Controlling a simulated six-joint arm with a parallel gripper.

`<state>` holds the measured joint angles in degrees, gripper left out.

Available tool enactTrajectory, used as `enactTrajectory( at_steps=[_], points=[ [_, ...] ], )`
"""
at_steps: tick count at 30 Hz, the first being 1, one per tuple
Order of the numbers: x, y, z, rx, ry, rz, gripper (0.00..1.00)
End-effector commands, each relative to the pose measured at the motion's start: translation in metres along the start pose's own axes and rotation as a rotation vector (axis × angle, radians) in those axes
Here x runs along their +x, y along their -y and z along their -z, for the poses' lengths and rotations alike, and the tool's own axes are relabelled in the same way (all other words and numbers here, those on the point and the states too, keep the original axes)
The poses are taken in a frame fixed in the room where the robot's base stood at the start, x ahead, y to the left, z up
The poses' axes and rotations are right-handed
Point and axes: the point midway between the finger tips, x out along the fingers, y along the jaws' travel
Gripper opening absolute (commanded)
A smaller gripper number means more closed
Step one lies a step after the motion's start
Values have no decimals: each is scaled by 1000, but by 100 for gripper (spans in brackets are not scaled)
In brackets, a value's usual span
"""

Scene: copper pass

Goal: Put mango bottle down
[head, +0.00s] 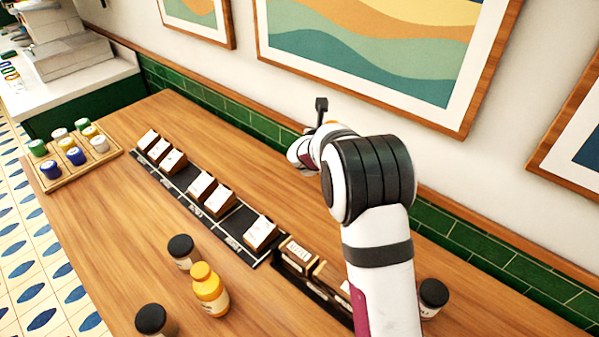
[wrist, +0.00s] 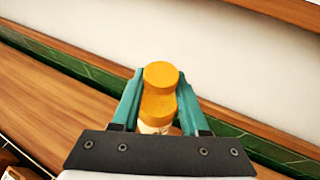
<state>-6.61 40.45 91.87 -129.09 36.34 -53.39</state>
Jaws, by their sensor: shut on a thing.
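The mango bottle (wrist: 160,104), yellow-orange with a rounded cap and a pale label low down, is between the teal fingers of my gripper (wrist: 158,100) in the wrist view. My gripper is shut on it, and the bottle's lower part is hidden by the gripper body. In the head view my arm hides nearly all of the gripper and the held bottle, near the wall at the table's back edge. A similar yellow bottle (head: 210,290) stands upright on the wooden table (head: 110,250) at the front; its label is not readable.
Dark-lidded jars (head: 180,252) stand near the yellow bottle, and another (head: 432,298) is right of my arm. A black strip (head: 238,222) holds small card boxes. A wooden tray (head: 75,172) of colored-lidded jars is at left. Bare table lies behind the strip.

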Motion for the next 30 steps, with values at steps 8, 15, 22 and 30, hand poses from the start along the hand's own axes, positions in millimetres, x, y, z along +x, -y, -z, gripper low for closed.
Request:
enactTrajectory(
  at_steps=[8, 15, 22, 30],
  points=[
    [22, -77, 40, 0, 1, -4, 0],
    [36, -88, 72, -2, -1, -2, 0],
    [40, -87, 81, 2, 2, -3, 0],
    [41, -87, 85, 0, 0, -3, 56]
  ],
)
